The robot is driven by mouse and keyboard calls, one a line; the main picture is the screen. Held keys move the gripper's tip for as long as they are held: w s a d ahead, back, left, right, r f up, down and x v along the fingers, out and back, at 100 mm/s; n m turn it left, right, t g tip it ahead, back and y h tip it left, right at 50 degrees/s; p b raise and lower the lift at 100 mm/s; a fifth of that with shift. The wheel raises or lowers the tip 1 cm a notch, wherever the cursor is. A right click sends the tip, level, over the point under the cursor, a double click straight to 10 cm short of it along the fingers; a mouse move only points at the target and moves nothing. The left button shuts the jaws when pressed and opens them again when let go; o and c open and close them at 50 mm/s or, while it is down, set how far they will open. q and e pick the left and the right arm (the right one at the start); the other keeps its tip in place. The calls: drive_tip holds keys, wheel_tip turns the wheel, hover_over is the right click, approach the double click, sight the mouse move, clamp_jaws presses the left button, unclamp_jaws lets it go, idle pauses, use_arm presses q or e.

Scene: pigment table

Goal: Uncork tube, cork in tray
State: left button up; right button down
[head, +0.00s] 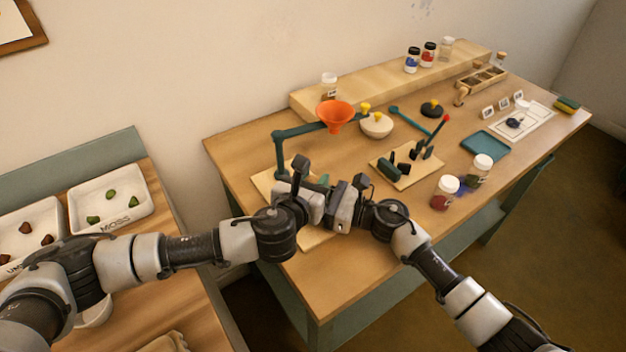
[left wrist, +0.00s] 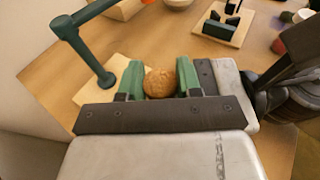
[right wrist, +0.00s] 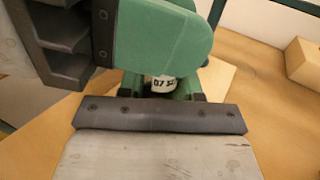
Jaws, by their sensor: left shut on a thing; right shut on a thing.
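My left gripper (head: 312,196) and my right gripper (head: 342,206) meet close together above the near left part of the table in the head view. In the left wrist view a round brown cork (left wrist: 160,83) sits between the green fingers of my left gripper, which is shut on it. In the right wrist view my right gripper is shut on a tube with a white label (right wrist: 163,83); a large green finger of my left gripper hides its upper part. I cannot tell whether cork and tube still touch. A flat teal tray (head: 485,146) lies empty on the table's right half.
A teal stand holds an orange funnel (head: 336,115) behind my grippers. A wooden board with black holders (head: 407,167) and white-lidded jars (head: 445,191) stand between my grippers and the teal tray. A mortar bowl (head: 376,127) is behind. Jars line the raised back shelf (head: 390,83).

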sight(313, 181)
use_arm(q)
drive_tip(key=shift+r, duration=1.1)
use_arm(e)
drive_tip(key=shift+d+f, duration=0.2)
drive_tip(key=shift+f, duration=0.15)
use_arm(q)
drive_tip(key=shift+r, duration=0.15)
drive_tip(key=shift+c, duration=0.2)
use_arm(e)
drive_tip(key=shift+a, duration=0.1)
drive_tip(key=shift+r, duration=0.1)
use_arm(q)
drive_tip(key=shift+r, duration=1.85)
use_arm(e)
drive_tip(key=c, duration=0.7)
unclamp_jaws()
drive_tip(key=shift+r, duration=0.1)
